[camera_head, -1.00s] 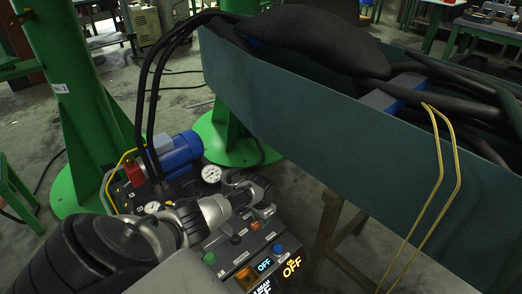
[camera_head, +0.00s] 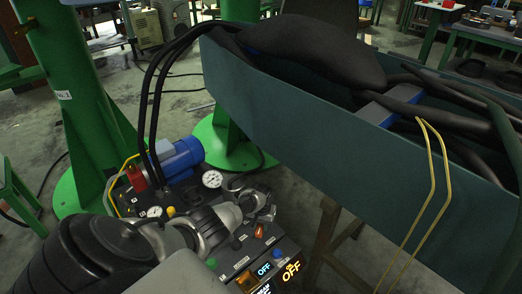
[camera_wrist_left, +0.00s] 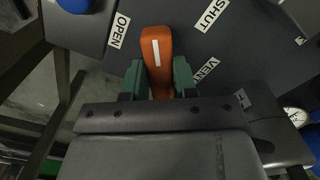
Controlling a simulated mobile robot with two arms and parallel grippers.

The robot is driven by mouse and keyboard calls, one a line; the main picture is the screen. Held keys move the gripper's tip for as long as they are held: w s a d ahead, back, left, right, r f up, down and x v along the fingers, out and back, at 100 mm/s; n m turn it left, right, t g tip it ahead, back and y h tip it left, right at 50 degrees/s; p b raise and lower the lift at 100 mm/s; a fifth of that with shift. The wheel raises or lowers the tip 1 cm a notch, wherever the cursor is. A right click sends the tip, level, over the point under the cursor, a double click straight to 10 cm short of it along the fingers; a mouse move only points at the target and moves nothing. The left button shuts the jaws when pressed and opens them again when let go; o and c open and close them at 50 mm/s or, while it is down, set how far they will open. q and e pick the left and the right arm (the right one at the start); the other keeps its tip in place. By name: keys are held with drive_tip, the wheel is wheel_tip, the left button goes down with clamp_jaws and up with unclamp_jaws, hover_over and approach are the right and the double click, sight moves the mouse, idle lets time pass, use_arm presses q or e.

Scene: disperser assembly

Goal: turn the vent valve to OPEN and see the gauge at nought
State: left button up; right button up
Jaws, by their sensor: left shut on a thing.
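The vent valve's orange lever (camera_wrist_left: 156,62), with a white stripe, sits between the green fingertips of my left gripper (camera_wrist_left: 159,80), shut on it. The stripe points between the OPEN label (camera_wrist_left: 119,30) and the SHUT label (camera_wrist_left: 208,17), nearer OPEN. In the head view the lever (camera_head: 259,230) shows just below my left gripper (camera_head: 265,212). A white gauge (camera_head: 212,179) stands at the unit's back; a smaller gauge (camera_head: 154,212) is to its left. Their needles are too small to read. A gauge is partly visible in the wrist view (camera_wrist_left: 295,116). My right gripper is out of view.
A blue motor (camera_head: 182,158) and black hoses (camera_head: 152,90) are behind the unit. A long dark green trough (camera_head: 300,130) stands close on the right. Lit OFF displays (camera_head: 291,271) and a blue knob (camera_head: 278,253) are at the panel's front.

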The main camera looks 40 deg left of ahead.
use_arm(q)
drive_tip(key=n, duration=0.2)
drive_tip(key=shift+n+p, duration=0.35)
drive_tip(key=shift+n, duration=0.95)
drive_tip(key=n, duration=0.2)
drive_tip(key=shift+n+p, duration=0.3)
drive_tip(key=shift+p, duration=0.05)
drive_tip(key=shift+n, duration=1.9)
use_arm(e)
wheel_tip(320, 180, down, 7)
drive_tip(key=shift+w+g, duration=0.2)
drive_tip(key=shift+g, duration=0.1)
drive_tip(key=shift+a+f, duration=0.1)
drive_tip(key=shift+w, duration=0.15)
use_arm(q)
drive_tip(key=o, duration=0.9)
